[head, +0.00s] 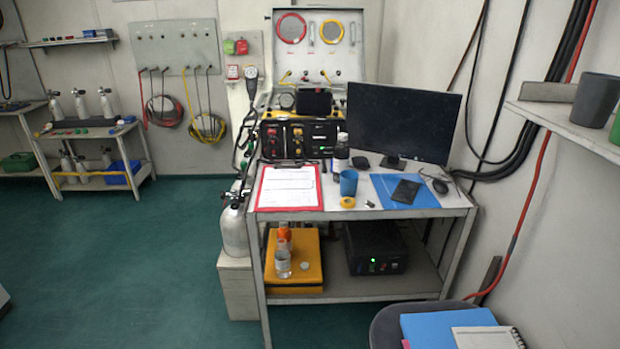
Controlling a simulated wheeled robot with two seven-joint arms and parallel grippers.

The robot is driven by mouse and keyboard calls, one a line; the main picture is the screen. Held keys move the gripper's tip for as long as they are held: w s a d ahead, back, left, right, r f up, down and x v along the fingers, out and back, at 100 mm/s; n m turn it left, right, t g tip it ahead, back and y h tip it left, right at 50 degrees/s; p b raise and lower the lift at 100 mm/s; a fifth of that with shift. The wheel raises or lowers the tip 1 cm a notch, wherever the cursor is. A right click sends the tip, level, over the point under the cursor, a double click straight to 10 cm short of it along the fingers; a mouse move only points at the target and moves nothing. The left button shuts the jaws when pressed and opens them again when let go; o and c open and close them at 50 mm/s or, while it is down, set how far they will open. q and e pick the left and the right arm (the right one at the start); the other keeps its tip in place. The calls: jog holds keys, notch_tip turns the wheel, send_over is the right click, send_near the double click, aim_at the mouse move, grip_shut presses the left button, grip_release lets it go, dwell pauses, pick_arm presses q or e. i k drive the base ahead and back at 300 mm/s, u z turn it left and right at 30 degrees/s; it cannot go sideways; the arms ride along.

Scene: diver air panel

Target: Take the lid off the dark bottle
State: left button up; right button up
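Neither of my grippers is in view.
The clipboard (290,188), blue cup (348,184), yellow tape roll (347,202), blue mat (425,197) and monitor (402,122) crowd the tabletop. A gas cylinder (234,232) stands at its left. A chair (385,325) holds folders in front. Green floor is open on the left.

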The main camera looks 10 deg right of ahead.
aim_at(342, 151)
jog(key=z, duration=1.2)
jog(key=k, duration=0.15)
jog(key=u, duration=1.9)
jog(key=i, duration=1.75)
jog(key=z, duration=1.05)
